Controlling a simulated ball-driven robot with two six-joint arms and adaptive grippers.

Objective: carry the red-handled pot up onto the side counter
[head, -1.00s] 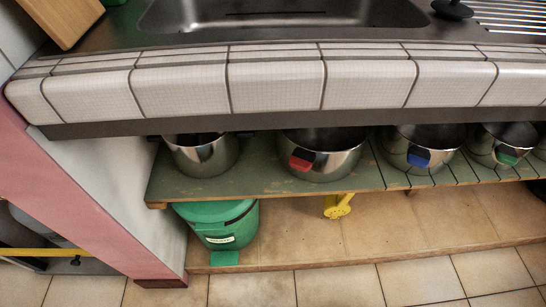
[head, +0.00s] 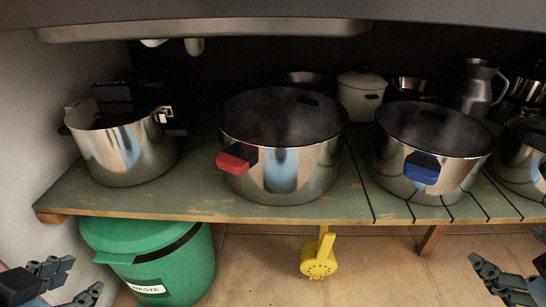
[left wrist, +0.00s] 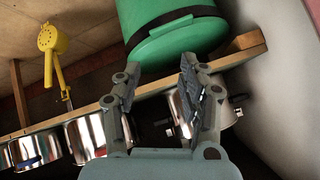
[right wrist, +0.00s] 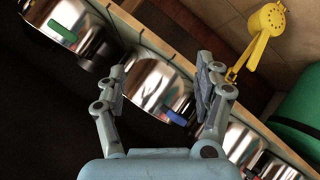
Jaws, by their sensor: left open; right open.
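The red-handled pot (head: 300,178) is a wide steel pot standing upright on the green slatted shelf (head: 180,205), its red handle facing me. Its steel side seems to show in the left wrist view (left wrist: 82,140), partly behind a finger. My left gripper (head: 66,284) is open and empty, low at the left in front of the green bin, apart from the pot. My right gripper (head: 508,250) is open and empty, low at the right in front of the shelf, apart from the pot. I cannot make out the side counter.
A plain steel pot (head: 125,150) stands left of the red-handled pot, and a blue-handled pot (head: 430,145) close on its right. Smaller pots and a jug (head: 476,92) stand behind. A green bin (head: 185,260) and a yellow strainer (head: 319,262) are below. The counter's underside (head: 230,30) hangs above.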

